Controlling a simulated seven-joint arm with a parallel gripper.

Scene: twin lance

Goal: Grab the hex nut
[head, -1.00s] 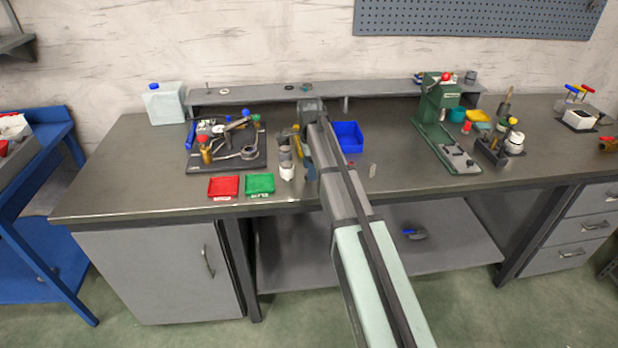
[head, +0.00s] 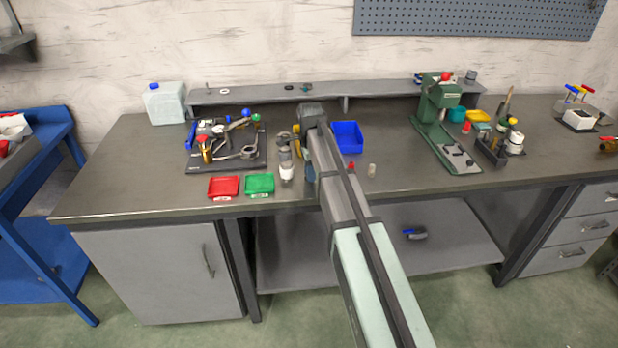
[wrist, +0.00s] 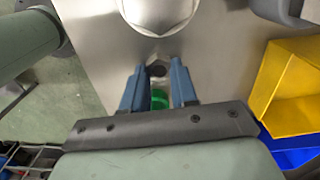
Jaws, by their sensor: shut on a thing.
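My gripper (wrist: 157,75) has blue fingers, drawn close together in the wrist view.
A blue bin (head: 347,136) stands right of my wrist. A red tray (head: 223,187) and a green tray (head: 260,184) lie at the bench front. A tool board (head: 195,168) is at left, a green press (head: 437,110) at right. A yellow bin (wrist: 290,80) is close in the wrist view.

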